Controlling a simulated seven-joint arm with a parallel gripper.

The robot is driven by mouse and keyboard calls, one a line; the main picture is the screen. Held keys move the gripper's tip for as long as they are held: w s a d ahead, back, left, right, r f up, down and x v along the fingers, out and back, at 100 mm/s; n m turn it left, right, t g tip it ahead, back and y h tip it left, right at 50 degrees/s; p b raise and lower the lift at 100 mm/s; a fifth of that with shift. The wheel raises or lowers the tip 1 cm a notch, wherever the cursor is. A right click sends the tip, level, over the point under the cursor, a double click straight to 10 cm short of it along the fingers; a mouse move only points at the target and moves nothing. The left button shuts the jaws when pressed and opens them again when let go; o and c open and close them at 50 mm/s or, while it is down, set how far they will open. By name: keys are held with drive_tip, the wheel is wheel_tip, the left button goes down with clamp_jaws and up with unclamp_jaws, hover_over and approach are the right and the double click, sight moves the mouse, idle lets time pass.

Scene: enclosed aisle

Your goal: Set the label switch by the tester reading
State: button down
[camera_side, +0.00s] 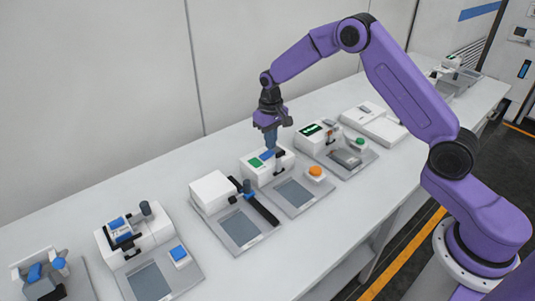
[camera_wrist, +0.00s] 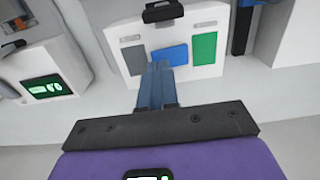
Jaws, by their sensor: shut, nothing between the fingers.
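The label switch box (camera_side: 284,166) is white, with a green patch (camera_side: 255,162) and a blue patch (camera_side: 267,155) showing in the side view. The wrist view shows its face with grey (camera_wrist: 133,59), blue (camera_wrist: 170,54) and green (camera_wrist: 204,48) patches in a row. My gripper (camera_side: 271,144) is shut and empty, pointing down over this box. In the wrist view its fingertips (camera_wrist: 159,66) overlap the blue patch's left edge; I cannot tell whether they touch. The tester (camera_side: 312,130) has a dark display with green marks; the display in the wrist view (camera_wrist: 45,87) is too small to read surely.
An orange button (camera_side: 315,170) stands on the plate in front of the switch box. A white box with a black rail (camera_side: 262,206) stands to the left. Other stations with blue parts (camera_side: 180,252) stand farther left. The table's front strip is clear.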

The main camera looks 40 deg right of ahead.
sight(270, 152)
drive_tip(key=shift+f, duration=0.95)
idle(0.8)
drive_tip(key=shift+r, duration=3.55)
drive_tip(key=s+a+r+n, duration=0.3)
drive_tip(key=s+a+r, duration=0.1)
drive_tip(key=s, duration=0.5)
drive_tip(key=s+a+r+n, duration=0.3)
drive_tip(key=s+a+r, duration=0.1)
drive_tip(key=s, duration=0.5)
drive_tip(key=s+d+n, duration=0.3)
drive_tip(key=s, duration=0.8)
drive_tip(key=s+d+r+n, duration=0.1)
drive_tip(key=s+d+n, duration=0.2)
drive_tip(key=s, duration=0.9)
drive_tip(key=shift+s+d+n, duration=0.2)
drive_tip(key=shift+n, duration=0.1)
